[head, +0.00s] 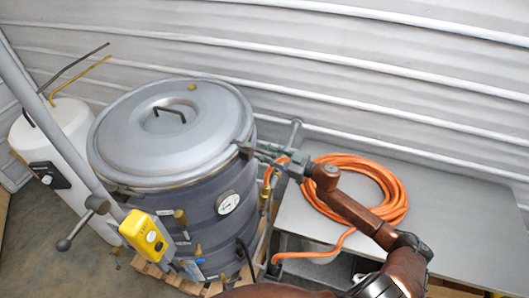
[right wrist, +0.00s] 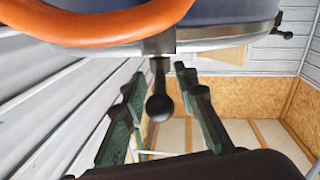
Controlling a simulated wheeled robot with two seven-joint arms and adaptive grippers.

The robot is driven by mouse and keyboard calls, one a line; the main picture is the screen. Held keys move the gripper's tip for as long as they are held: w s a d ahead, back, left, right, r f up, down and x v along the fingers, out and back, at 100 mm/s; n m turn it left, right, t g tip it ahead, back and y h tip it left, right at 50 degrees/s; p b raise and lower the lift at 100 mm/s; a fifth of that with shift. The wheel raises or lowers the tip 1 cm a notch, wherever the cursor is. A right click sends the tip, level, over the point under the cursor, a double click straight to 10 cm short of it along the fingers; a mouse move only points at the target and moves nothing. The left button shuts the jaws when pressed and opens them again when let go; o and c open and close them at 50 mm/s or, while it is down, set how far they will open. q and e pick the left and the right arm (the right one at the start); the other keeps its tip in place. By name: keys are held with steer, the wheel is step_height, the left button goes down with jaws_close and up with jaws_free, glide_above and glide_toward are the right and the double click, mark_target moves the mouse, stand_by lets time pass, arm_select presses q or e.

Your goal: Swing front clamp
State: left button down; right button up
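The grey hopper (head: 185,190) has a domed round lid (head: 165,125) with a dark handle, lying flat on its top. A clamp lever with a ball knob (head: 63,245) shows at the hopper's lower left in the head view. My right gripper (head: 245,150) is at the right side of the lid rim. In the right wrist view, my gripper (right wrist: 159,75) is open, its green-padded fingers on either side of a dark ball-knobbed clamp lever (right wrist: 160,108). I cannot tell whether the fingers touch it. My left gripper is not in view.
An orange hose (head: 395,195) lies coiled on the grey table (head: 450,215) at right, under my right arm. A yellow box (head: 145,235) is at the hopper's front, by a slanted grey pole (head: 60,120). A white tank (head: 75,160) stands left. A corrugated wall is behind.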

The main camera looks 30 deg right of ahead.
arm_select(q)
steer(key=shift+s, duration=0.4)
arm_select(e)
jaws_close()
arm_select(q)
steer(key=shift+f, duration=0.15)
